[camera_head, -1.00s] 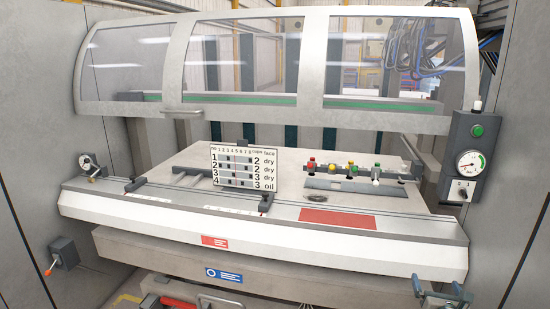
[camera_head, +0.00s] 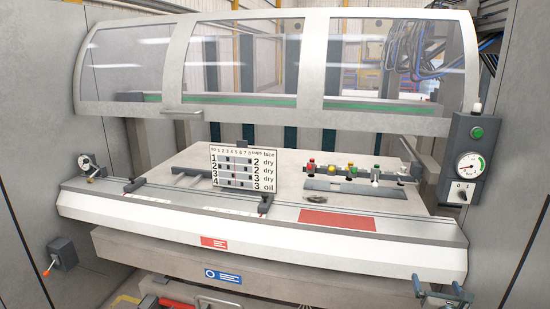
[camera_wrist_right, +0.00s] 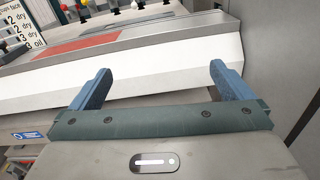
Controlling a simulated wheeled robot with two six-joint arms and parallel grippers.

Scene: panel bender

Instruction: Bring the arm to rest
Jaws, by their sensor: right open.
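My right gripper (camera_head: 437,287) shows at the bottom right of the head view, in front of the machine's white front beam (camera_head: 270,236) near its right end. Its two blue-grey fingers stand apart with nothing between them. In the right wrist view the open fingers (camera_wrist_right: 161,82) point at the white front beam (camera_wrist_right: 150,72), with no clear contact. My left gripper is in neither view.
The bed carries a chart board (camera_head: 243,167), a red pad (camera_head: 337,220) and a rail of coloured knobs (camera_head: 355,172). A windowed guard (camera_head: 255,118) is raised above. A gauge panel (camera_head: 467,160) is at right, a lever box (camera_head: 63,253) at left.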

